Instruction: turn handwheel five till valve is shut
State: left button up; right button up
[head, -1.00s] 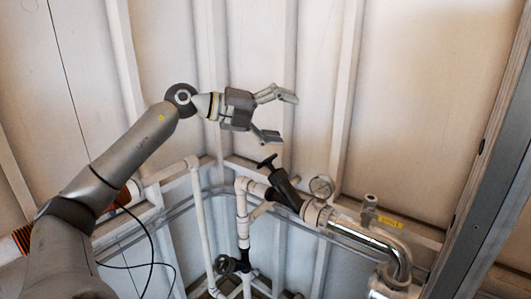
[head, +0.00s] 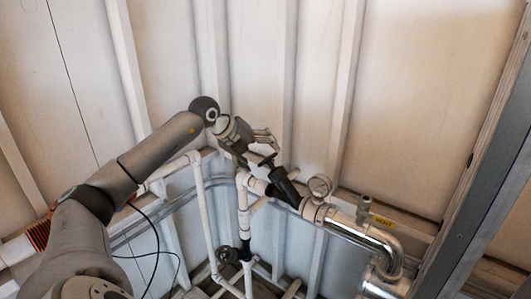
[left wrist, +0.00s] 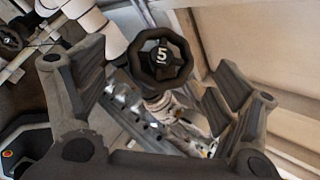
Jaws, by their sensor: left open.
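Handwheel five is a black wheel with a white "5" on its hub; it shows clearly in the left wrist view (left wrist: 161,60). In the head view its black valve body (head: 285,187) slants down right, and the wheel itself is partly hidden by my gripper. My left gripper (head: 266,147) is open at the wheel's end of the valve. In the left wrist view its fingers (left wrist: 158,82) stand apart on either side of the wheel, with visible gaps. I cannot tell the remaining depth between fingertips and wheel. My right gripper is out of view.
White pipes run below and left. Another dark handwheel (head: 228,256) sits lower down. A pale panelled wall stands behind.

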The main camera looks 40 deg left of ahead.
aim_at(266, 159)
pick_arm(q)
jog(key=shift+p+x, duration=0.5)
jog(key=shift+x, duration=1.3)
jog(key=shift+r, duration=0.1)
jog(key=shift+c, duration=0.3)
jog(key=c, duration=1)
